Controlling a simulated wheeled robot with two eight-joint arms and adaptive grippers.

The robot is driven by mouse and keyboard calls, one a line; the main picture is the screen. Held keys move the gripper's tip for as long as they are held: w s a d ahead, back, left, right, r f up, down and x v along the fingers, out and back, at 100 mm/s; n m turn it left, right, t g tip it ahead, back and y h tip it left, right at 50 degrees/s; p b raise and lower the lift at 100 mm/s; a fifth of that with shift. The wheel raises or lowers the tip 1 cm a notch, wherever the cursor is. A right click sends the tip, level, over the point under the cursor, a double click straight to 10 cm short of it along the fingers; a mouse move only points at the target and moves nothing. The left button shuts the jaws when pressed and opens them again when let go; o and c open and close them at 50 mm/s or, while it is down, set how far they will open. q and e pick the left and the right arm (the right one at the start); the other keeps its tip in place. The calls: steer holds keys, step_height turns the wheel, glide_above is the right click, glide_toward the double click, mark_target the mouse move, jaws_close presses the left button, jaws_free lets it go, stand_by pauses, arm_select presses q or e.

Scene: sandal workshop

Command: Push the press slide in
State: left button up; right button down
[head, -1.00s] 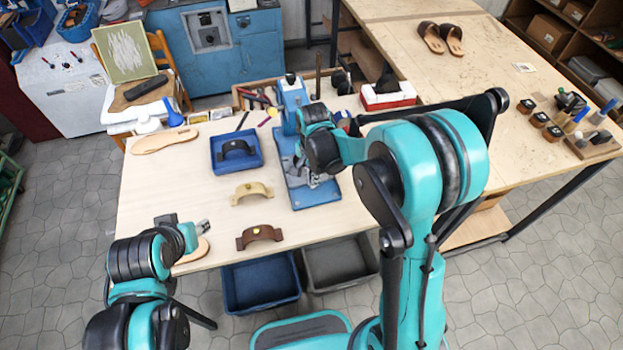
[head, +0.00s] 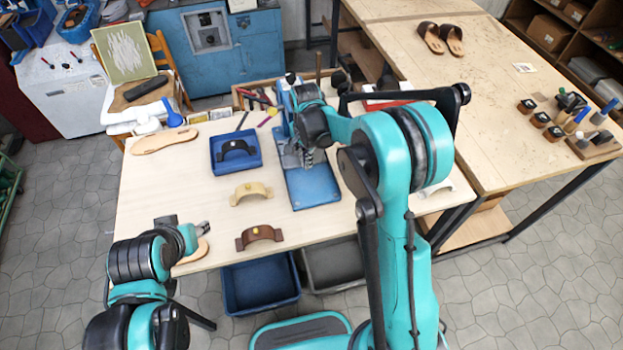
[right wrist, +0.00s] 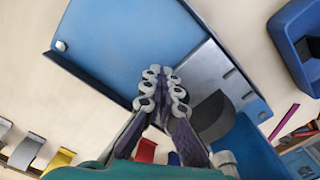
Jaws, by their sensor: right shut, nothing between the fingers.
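The blue press (head: 312,190) stands on the pale workbench, with its flat base plate towards me. In the right wrist view its blue base (right wrist: 120,45) carries a pale grey metal plate (right wrist: 205,75), which looks like the slide. A dark rounded part (right wrist: 208,112) covers some of that plate. My right gripper (head: 308,160) is over the base near the press column; its closed fingertips (right wrist: 162,75) appear beside the grey plate's edge. I cannot tell whether they touch it. My left gripper (head: 205,228) is near the bench's front left edge; its finger opening is unclear.
Left of the press are a blue tray (head: 216,164) holding a dark strap, a tan strap (head: 251,192) and a brown strap (head: 259,236). A tool tray (head: 240,98) lies behind. Blue and grey bins sit below the bench front. Bare bench surrounds the straps.

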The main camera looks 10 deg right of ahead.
step_height(320, 180, up, 7)
steer(key=p, duration=0.4)
steer(key=shift+s, duration=0.35)
stand_by(0.3)
steer(key=s+d+r+n+t+b, duration=0.2)
steer(key=s+n+b, duration=0.1)
steer(key=s, duration=0.2)
steer(key=s+d+r+n+t+b, duration=0.1)
steer(key=s+r+n+b, duration=0.15)
steer(key=s, duration=0.25)
steer(key=s+d+f+n+t+b, duration=0.2)
steer(key=s+f+n+t+b, duration=0.2)
steer(key=s, duration=0.7)
step_height(320, 180, down, 2)
steer(key=shift+s+n+b, duration=0.4)
steer(key=shift+n+b, duration=0.65)
steer(key=shift+b, duration=0.2)
stand_by(0.5)
